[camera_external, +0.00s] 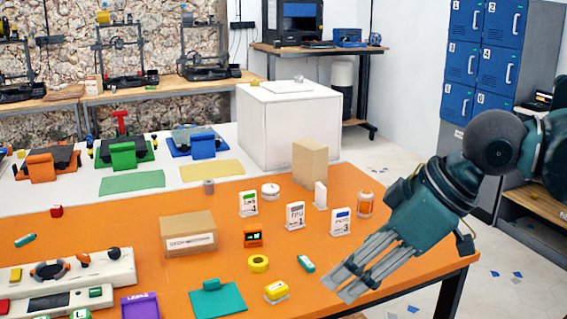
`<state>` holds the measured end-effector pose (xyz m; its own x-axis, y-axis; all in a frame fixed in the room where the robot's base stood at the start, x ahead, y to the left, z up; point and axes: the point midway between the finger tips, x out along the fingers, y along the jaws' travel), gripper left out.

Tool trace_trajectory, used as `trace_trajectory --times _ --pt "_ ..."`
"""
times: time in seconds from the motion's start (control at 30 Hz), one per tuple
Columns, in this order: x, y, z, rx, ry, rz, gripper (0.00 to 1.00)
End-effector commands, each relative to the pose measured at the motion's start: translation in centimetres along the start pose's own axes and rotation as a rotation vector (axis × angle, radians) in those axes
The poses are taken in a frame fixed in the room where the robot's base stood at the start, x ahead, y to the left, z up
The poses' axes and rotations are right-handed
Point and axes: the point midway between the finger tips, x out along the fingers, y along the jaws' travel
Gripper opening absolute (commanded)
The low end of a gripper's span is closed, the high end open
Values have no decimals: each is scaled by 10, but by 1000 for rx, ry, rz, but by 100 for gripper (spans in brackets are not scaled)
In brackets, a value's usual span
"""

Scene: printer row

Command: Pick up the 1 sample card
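Several white upright sample cards stand on the orange table. The left one (248,203) has a green band and appears to carry the number 1. The middle card (295,215) has a dark band and reads TPU, and the right card (340,222) has a blue band; their small print is hard to read. My gripper (342,286) is at the front right of the table, pointing down and left, apart from the cards. Its grey fingers lie close together in this view, and I cannot tell how far they are spread. Nothing shows held in it.
A cardboard box (188,234), an orange block with a dark screen (252,236), a yellow ring (258,263) and an orange-capped jar (365,203) stand around the cards. A tan block (310,164) and a white cube (290,125) stand behind. A teal mat (218,302) lies in front.

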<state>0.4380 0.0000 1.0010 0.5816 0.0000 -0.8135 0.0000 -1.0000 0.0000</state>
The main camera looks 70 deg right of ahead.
Motion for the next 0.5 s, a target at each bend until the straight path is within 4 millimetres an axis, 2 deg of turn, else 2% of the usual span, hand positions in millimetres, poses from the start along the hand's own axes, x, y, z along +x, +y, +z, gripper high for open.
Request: trace_trajectory --times 0.5 --pt "-1 4 -7 -13 -9 5 27"
